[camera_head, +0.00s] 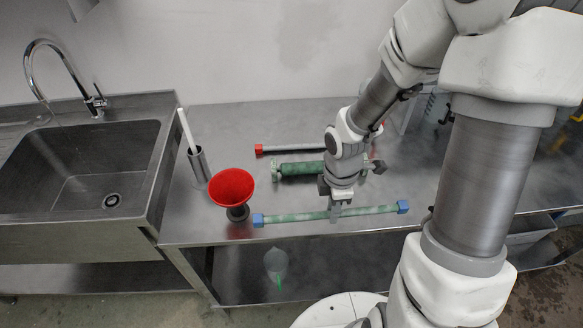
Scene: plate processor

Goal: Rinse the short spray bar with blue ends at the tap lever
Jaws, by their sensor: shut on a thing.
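The short spray bar with blue ends (290,217) is a green bar with a blue cap at each end. It lies left to right near the front edge of the steel counter. My gripper (335,213) is shut on it near its middle, from above. I cannot tell whether the bar touches the counter. The tap (55,50) with its lever (97,103) stands behind the sink (80,167) at the far left. No water shows from the spout.
A red funnel-shaped cup (232,188) and a steel holder with a white stick (199,162) stand between sink and bar. A green roller (298,169) and a red-ended bar (290,148) lie behind. A clear jug (276,262) is below the counter.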

